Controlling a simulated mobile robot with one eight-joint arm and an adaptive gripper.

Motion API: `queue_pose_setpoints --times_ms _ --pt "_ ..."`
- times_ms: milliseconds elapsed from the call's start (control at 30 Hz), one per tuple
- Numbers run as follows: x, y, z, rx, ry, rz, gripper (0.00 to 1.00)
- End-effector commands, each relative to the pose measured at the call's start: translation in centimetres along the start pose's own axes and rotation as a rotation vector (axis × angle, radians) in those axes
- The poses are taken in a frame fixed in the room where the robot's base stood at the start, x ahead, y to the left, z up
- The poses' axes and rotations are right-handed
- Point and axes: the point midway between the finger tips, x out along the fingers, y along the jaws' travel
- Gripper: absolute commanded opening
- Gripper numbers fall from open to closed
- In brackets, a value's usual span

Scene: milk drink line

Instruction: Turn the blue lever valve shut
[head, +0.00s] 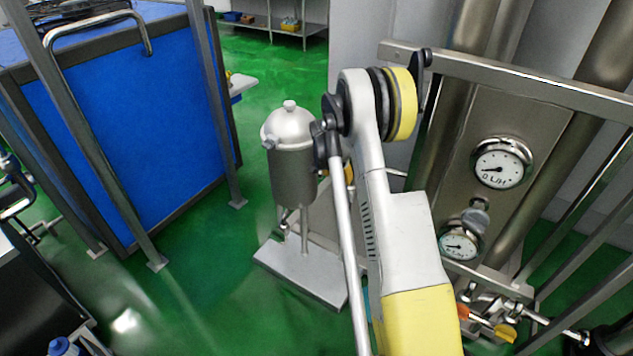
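My arm (413,240), white and yellow, rises from the bottom centre of the head view to a joint with a yellow ring. Black parts (327,135) show by its far end, but I cannot make out two fingertips or what is between them. No complete blue lever shows. A small blue-green sliver (367,302) shows at the left edge of my arm, too little to identify. An orange-red lever (477,319) and a yellow lever (505,332) sit on steel pipework at lower right. My arm hides part of the pipework beside them.
A steel panel with an upper gauge (501,163) and a lower gauge (460,242) stands at right, behind a steel rail (510,84). A steel vessel (292,165) stands on a grey base plate (300,272). A blue-sided unit (140,130) is at left. Green floor (205,285) lies open between.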

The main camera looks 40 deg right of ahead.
Motion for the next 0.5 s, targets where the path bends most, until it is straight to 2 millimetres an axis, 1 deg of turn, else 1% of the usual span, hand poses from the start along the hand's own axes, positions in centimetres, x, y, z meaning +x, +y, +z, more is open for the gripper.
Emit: queue_pose_setpoints --times_ms 33,167,233,500 --pt "0.6 0.2 -0.1 0.007 0.000 0.004 0.56" --pt "1.9 0.2 0.0 0.011 -0.001 0.006 0.56" --pt "3.0 0.2 0.0 0.011 -0.001 0.006 0.56" --pt "8.5 0.3 0.1 0.009 0.000 0.006 0.56"
